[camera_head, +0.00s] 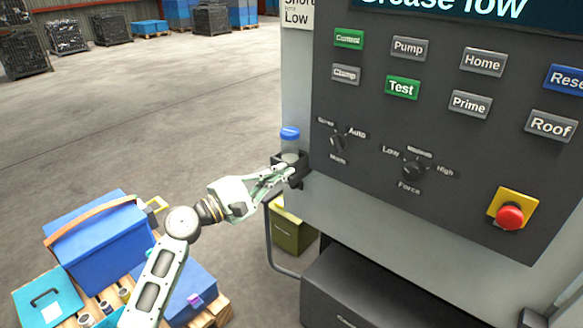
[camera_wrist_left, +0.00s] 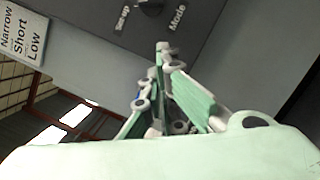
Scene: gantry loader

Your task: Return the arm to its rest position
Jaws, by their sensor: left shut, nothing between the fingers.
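My left arm reaches up from the bottom of the head view. Its gripper (camera_head: 284,172) is shut and empty, beside a small dark holder (camera_head: 298,168) on the left side of the control panel (camera_head: 440,130). A clear bottle with a blue cap (camera_head: 289,140) stands upright in that holder. Whether the fingertips touch the holder cannot be told. In the left wrist view the gripper fingers (camera_wrist_left: 163,55) point toward the panel's lower edge, near a knob (camera_wrist_left: 150,5). My right gripper is not in view.
The panel carries buttons, two knobs and a red emergency stop (camera_head: 509,217). Below it are a dark cabinet (camera_head: 365,295) and an olive box (camera_head: 291,230). A pallet with a blue case (camera_head: 100,245) and jars is at lower left.

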